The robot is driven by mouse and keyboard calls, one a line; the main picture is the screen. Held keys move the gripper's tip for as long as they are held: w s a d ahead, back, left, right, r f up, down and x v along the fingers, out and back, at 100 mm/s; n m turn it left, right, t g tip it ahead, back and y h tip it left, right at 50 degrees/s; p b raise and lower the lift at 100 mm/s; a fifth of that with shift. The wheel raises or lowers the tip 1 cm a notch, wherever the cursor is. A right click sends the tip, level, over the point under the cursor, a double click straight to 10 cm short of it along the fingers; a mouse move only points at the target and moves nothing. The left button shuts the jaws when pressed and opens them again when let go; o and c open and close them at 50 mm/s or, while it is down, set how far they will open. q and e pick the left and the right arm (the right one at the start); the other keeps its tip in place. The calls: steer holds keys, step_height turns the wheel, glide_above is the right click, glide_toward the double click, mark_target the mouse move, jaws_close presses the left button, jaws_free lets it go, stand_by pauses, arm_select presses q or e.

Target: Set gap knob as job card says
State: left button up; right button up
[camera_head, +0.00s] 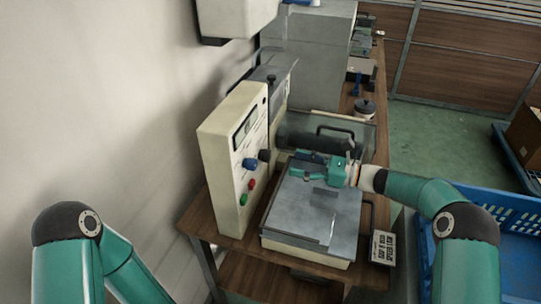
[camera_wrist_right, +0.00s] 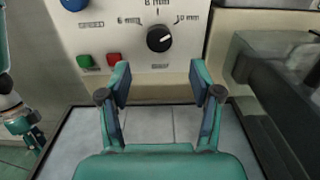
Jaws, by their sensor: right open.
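The black gap knob (camera_head: 264,155) is on the cream control panel. In the right wrist view the gap knob (camera_wrist_right: 160,39) sits under a scale marked 6, 8 and 10 mm; its white mark seems to point right, toward the 10 mm side. My right gripper (camera_head: 298,165) is open and empty, facing the panel. In the right wrist view its fingers (camera_wrist_right: 158,85) are spread below and short of the knob. The job card (camera_head: 383,247) lies at the table's right edge, its lettering too small to read surely. My left gripper (camera_wrist_right: 24,124) shows partly at the left, its jaws unclear.
A blue speed knob (camera_head: 249,163), a red button (camera_head: 251,184) and a green button (camera_head: 243,199) are close to the gap knob. A grey metal plate (camera_head: 290,225) lies below my right gripper. A dark handled cover (camera_head: 300,132) stands behind it. A blue crate (camera_head: 500,208) is at right.

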mark_target(270, 157)
steer(key=p+x, duration=0.1)
steer(key=x, duration=0.7)
steer(key=shift+a, duration=0.2)
